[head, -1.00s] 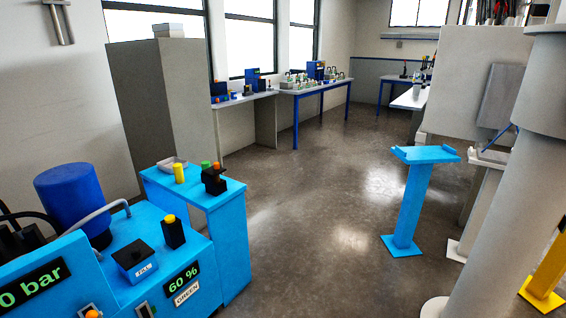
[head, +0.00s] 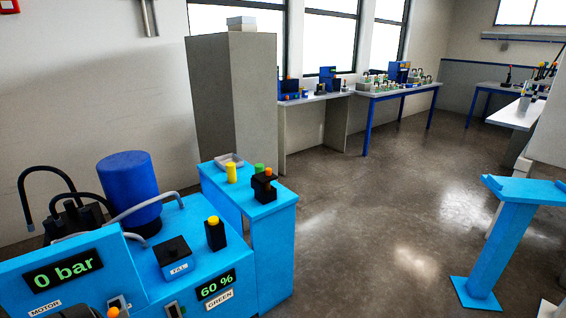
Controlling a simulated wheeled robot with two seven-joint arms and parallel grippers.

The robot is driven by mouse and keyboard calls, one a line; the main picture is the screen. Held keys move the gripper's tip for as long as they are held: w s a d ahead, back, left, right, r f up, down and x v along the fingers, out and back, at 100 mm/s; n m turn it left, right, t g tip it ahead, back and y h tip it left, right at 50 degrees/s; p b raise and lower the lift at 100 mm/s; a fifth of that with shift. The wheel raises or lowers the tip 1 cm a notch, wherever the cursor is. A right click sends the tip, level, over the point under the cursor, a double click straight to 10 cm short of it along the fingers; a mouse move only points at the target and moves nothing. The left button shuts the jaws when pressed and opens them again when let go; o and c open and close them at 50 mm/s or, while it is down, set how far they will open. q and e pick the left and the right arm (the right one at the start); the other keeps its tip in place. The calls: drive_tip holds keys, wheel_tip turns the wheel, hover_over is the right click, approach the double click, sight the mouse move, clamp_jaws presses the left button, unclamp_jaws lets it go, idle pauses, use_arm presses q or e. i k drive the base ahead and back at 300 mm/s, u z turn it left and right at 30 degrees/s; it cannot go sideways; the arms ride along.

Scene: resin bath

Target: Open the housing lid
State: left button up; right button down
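No part is marked as the housing lid, and I cannot tell which part it is. A dark blue cylinder (head: 130,190) with a rounded top stands upright behind the light-blue machine (head: 205,245), at the left. On the machine's top sits a small box labelled FILL with a black top (head: 173,250), which looks closed. Beside it is a black block with a yellow button (head: 214,234). The displays read 0 bar (head: 63,275) and 60 % (head: 215,285). Neither of my grippers is in view.
A blue side table (head: 270,212) holds a grey tray (head: 229,159), a yellow cylinder (head: 231,173) and a black fixture (head: 264,186). A blue pedestal (head: 495,245) stands at the right. The floor (head: 375,215) between them is clear. Workbenches (head: 385,92) line the back.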

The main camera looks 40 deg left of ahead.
sight(266, 176)
drive_tip(key=i, duration=3.85)
drive_tip(key=u, duration=2.45)
